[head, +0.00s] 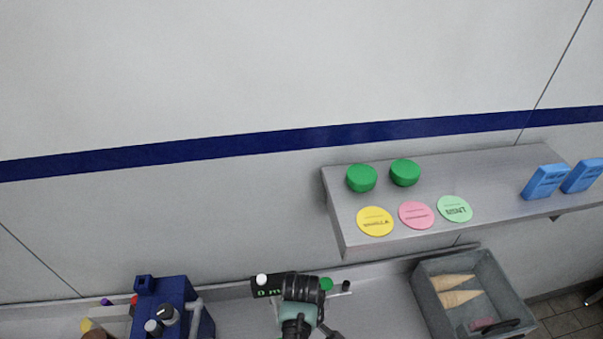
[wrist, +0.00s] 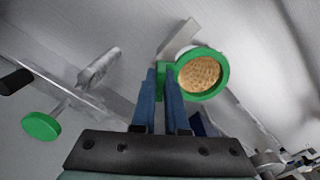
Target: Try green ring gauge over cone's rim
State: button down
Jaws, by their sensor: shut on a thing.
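In the wrist view my gripper (wrist: 161,76) is shut on the tab of a green ring gauge (wrist: 201,96). The ring is at the right of the fingertips, its opening facing the camera. The patterned tan waffle surface of a cone (wrist: 200,74) fills the opening. I cannot tell whether the ring is around the cone's rim, touching it, or only lined up with it. In the head view my gripper (head: 301,288) is at the bottom centre, its fingertips hidden. A small green part (head: 326,283) shows beside it.
A grey bin (head: 429,300) at the right holds two cones. A shelf (head: 352,238) above carries green caps, coloured discs and blue boxes. A dark blue device (head: 170,300) stands left; a black display (head: 268,286) is by my gripper. A green disc (wrist: 41,126) shows left in the wrist view.

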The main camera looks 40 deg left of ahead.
jog(key=c, duration=0.9)
grip_release()
jog(key=shift+o, duration=0.2)
jog(key=shift+r, duration=0.15)
notch_tip(320, 180, up, 13)
jog(key=b, duration=0.3)
